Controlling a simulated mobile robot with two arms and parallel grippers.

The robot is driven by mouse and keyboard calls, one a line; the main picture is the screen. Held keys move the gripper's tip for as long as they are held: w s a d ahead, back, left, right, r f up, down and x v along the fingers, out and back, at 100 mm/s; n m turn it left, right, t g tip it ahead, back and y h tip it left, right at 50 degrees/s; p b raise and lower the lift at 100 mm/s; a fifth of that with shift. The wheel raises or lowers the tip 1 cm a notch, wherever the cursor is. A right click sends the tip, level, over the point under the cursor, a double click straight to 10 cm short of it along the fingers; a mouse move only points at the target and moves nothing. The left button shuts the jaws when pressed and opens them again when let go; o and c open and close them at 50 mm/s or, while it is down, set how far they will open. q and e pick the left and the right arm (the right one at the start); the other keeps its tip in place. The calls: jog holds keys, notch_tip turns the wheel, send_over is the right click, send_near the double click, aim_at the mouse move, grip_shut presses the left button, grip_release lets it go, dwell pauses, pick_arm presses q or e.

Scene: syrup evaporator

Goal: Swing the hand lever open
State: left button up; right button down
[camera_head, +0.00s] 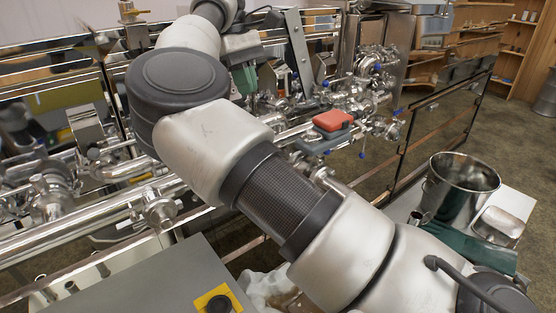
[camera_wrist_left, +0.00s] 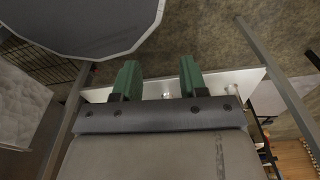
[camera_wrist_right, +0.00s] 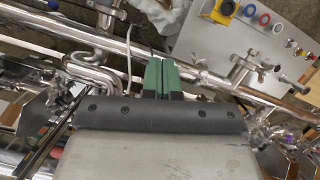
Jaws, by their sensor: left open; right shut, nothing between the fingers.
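The shiny steel pipework (camera_head: 85,215) carries several valves and small handles, some with blue knobs (camera_head: 362,155). I cannot tell which part is the hand lever. A clamp-like valve fitting (camera_head: 158,208) sits on the near pipe; a fitting with a cross handle (camera_wrist_right: 240,72) stands to the right in the right wrist view. My right gripper (camera_head: 245,78) is shut and empty above the pipework, its green fingertips (camera_wrist_right: 160,62) over a long pipe. My left gripper (camera_wrist_left: 157,75) is open and empty, above a white surface (camera_wrist_left: 228,82), away from the pipes.
My right arm covers much of the middle of the head view. A red block (camera_head: 333,120) sits on the pipework. A grey control box (camera_head: 150,285) stands in front. A steel pot (camera_head: 460,185) and a small metal tin (camera_head: 497,227) stand on a white table at the right.

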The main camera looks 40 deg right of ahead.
pick_arm(q)
notch_tip(320, 180, down, 7)
jog(key=s+a+b, duration=0.1)
jog(key=a+b, duration=0.1)
jog(key=b, duration=0.4)
jog(key=shift+s, duration=0.3)
pick_arm(e)
jog(key=s+a+x, duration=0.1)
jog(key=x, duration=1.6)
jog(key=shift+s+d+r, duration=0.25)
jog(key=shift+s+d, duration=0.15)
jog(key=shift+d, duration=0.1)
jog(key=shift+d, duration=0.1)
